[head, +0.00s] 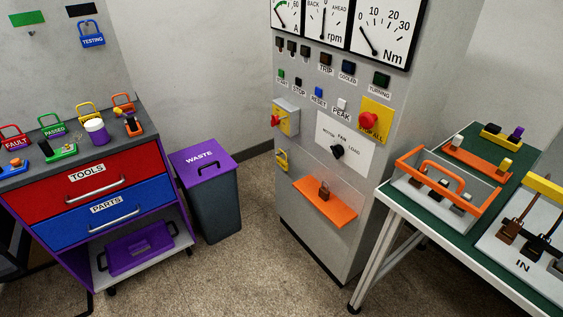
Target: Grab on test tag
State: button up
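A blue tag with a loop handle, lettered TESTING (92,41), hangs on the wall at the upper left, below a black plate (81,10). No tag in view reads "on test". A red tag lettered FAULT (14,143) and a green tag lettered PASSED (53,131) stand at the back of the tool cabinet's top. A yellow tag (87,112) and an orange tag (123,103) stand to their right; their lettering is hidden or too small to read. My gripper is not in view.
The tool cabinet (114,177) has red and blue drawers, both shut. A lidded waste bin (214,205) stands beside it. A grey control panel (300,232) with an orange shelf is in the middle. A green-topped table (470,228) is at right. The front floor is clear.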

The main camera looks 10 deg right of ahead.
aim_at(280, 161)
jog(key=i+l+u, duration=0.25)
jog(key=i, duration=0.3)
jog(key=i+l+u, duration=0.25)
jog(key=i, duration=0.3)
jog(key=i+l+u, duration=0.2)
jog(key=i+l, duration=0.4)
jog(key=l, duration=0.25)
jog(key=i+l+u, duration=0.15)
jog(key=l, duration=0.2)
